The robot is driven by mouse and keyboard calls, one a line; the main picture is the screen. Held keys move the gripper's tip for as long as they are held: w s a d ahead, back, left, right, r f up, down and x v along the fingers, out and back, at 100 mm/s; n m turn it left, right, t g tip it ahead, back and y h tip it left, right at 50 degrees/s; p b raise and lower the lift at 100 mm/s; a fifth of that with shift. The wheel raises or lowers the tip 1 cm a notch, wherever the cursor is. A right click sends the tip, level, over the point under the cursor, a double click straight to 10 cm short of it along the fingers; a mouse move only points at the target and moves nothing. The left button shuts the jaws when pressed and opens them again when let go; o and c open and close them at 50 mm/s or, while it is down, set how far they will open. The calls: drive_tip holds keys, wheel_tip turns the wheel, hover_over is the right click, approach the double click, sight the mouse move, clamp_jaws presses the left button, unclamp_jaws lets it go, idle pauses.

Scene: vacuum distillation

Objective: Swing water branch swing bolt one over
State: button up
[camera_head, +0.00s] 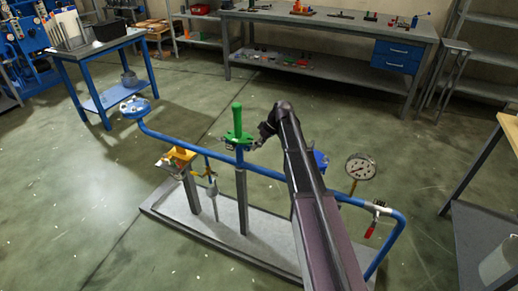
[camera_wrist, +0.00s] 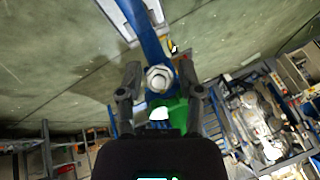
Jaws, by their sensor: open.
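A blue water pipe (camera_head: 265,171) runs across a low stand, with a green fitting (camera_head: 238,138) with an upright green handle on it. My gripper (camera_head: 257,141) is just right of the green fitting in the head view, mostly hidden by my arm. In the wrist view my gripper (camera_wrist: 159,84) is open, its two fingers either side of a silver hex nut (camera_wrist: 159,77), which looks like part of a swing bolt. Green parts (camera_wrist: 177,111) show behind and below the nut. I cannot tell whether the fingers touch the nut.
Workbenches stand behind; the floor between is clear.

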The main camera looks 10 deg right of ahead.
idle(0.3)
clamp_jaws()
drive_tip(key=shift+a, duration=0.1)
drive_tip(key=shift+w+a+r+g+h+p, duration=0.2)
drive_tip(key=shift+r+g+h+p, duration=0.25)
drive_tip(key=shift+p, duration=0.35)
drive_tip(key=shift+a+g+h+p, duration=0.15)
drive_tip(key=shift+g+h+p, duration=0.35)
drive_tip(key=shift+h, duration=0.35)
unclamp_jaws()
